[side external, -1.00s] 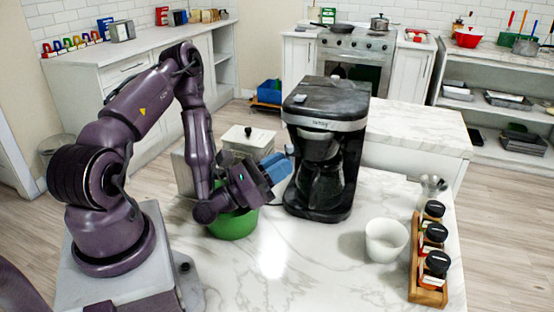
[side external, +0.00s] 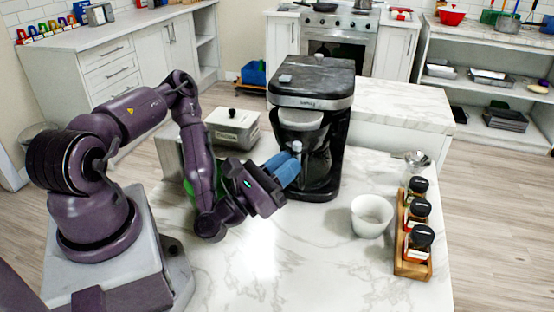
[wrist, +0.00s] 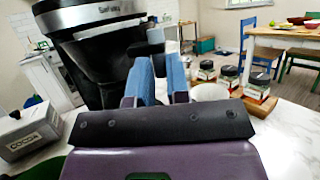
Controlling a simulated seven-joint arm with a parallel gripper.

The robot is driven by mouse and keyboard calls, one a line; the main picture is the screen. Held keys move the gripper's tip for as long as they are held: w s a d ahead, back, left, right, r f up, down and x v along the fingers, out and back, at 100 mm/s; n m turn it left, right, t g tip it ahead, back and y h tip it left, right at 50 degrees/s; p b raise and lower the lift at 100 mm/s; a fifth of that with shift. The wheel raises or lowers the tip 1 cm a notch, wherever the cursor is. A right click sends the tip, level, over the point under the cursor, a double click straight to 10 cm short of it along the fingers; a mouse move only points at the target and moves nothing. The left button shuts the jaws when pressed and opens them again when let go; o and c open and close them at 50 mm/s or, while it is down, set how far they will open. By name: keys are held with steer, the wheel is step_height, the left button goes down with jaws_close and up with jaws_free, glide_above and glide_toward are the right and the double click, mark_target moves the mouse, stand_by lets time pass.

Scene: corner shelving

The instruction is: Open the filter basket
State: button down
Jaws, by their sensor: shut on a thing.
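The black coffee maker (side external: 315,95) stands upright on the marble counter. Its filter basket (side external: 300,119) shows a pale rim under the top housing at the front, and it seems to stick out a little. In the wrist view the coffee maker (wrist: 95,60) fills the upper left. The exact contact is mostly hidden by the fingers.
A white cup (side external: 371,217) and a wooden spice rack (side external: 412,269) stand to the right. The front middle of the counter is clear.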

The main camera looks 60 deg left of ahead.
steer(key=shift+w+d+n+y, duration=0.35)
steer(key=shift+d+n+y, duration=0.3)
steer(key=shift+y, duration=0.45)
stand_by(0.5)
steer(key=c, duration=1.1)
jaws_free()
steer(key=v, duration=0.7)
steer(key=shift+s, duration=0.3)
steer(key=shift+d, duration=0.15)
